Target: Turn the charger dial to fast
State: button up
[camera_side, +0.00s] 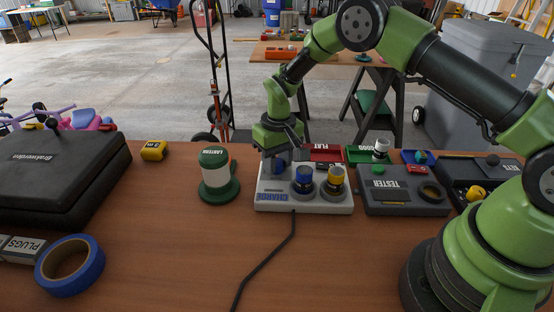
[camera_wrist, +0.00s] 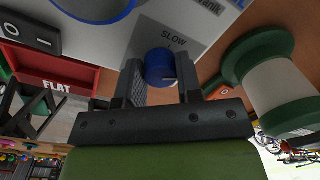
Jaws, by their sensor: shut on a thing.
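The charger (camera_side: 275,203) is a pale grey box on the wooden table, with a cable running toward the front edge. Its small blue dial (camera_wrist: 158,62) sits between the two fingers of my gripper (camera_wrist: 160,82) in the wrist view. My gripper is shut on the dial, and the dial is partly hidden by the fingers. The word SLOW shows on a grey label (camera_wrist: 174,38) beside the dial; no FAST marking is readable. In the side view my gripper (camera_side: 281,153) reaches down to the charger's back left. A blue cell (camera_side: 304,174) and a yellow cell (camera_side: 336,175) stand upright in the charger.
A green and white lantern (camera_side: 214,168) stands close left of the charger. A grey tester (camera_side: 385,205) stands close right. A red FLAT tray (camera_side: 328,150) and a green tray (camera_side: 357,155) lie behind. Blue tape (camera_side: 91,280) lies front left. The table's front middle holds only the cable.

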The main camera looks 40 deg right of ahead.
aim_at(279, 161)
jog(key=m, duration=0.5)
jog(key=shift+m, duration=0.3)
dwell(0.4)
jog(key=o, duration=0.9)
jog(key=shift+o, duration=0.2)
notch_tip(279, 161, up, 10)
jog(key=shift+s+d, duration=0.15)
